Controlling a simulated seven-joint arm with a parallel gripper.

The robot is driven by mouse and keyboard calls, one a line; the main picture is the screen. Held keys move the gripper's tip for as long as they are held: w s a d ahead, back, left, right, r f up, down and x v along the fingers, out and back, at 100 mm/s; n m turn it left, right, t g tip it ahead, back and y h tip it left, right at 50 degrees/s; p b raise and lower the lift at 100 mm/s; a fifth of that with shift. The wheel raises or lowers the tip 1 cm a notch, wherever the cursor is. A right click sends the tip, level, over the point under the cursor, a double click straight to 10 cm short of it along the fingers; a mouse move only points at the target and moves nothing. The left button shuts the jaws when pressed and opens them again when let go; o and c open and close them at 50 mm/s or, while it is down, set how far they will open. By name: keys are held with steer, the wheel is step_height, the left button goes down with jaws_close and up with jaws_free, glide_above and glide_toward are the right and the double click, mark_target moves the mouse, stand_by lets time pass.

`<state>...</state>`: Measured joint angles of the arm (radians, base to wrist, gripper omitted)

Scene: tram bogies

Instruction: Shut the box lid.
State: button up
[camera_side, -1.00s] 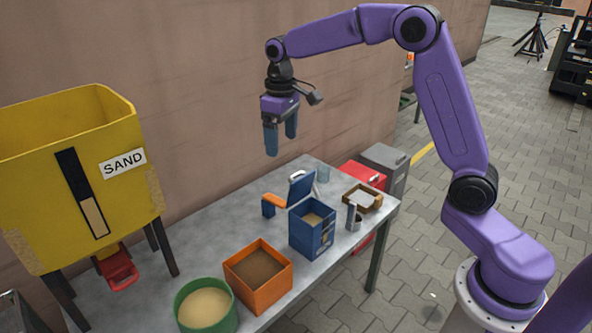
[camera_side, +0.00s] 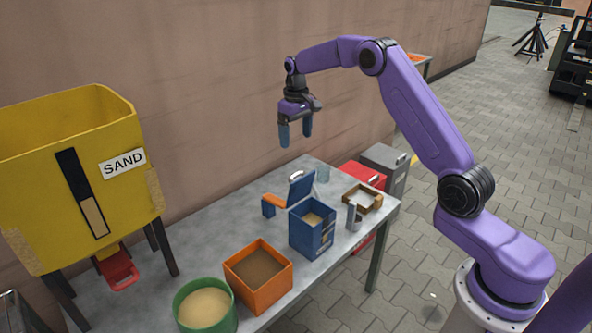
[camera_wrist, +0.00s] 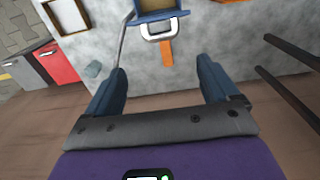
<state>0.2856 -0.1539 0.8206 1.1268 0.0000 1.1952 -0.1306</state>
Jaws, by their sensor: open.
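The blue box (camera_side: 309,238) stands on the grey table with sand-coloured contents inside. Its blue lid (camera_side: 301,187) is raised at the box's back edge, with a pale handle loop at its top. In the wrist view the lid (camera_wrist: 160,15) shows at the top centre with its light handle (camera_wrist: 158,29). My gripper (camera_side: 296,143) is open and empty, pointing down, above the table's back edge and higher than the lid.
An orange bracket (camera_side: 275,203) stands left of the lid. A metal cylinder (camera_side: 353,214) and a wooden tray (camera_side: 363,199) lie right of the box. An orange bin (camera_side: 258,275) and green tub (camera_side: 206,306) stand in front-left. A yellow sand hopper (camera_side: 70,170) rises at the left.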

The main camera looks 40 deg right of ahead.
glide_toward(297, 186)
steer(key=w+d+f, duration=0.1)
steer(key=f, duration=0.1)
steer(key=w+d+f, duration=0.1)
steer(key=f, duration=0.2)
steer(key=w+d+f, duration=0.1)
steer(key=f, duration=0.1)
steer(key=shift+w+d+f, duration=0.15)
steer(key=shift+w, duration=0.2)
steer(key=c, duration=1.2)
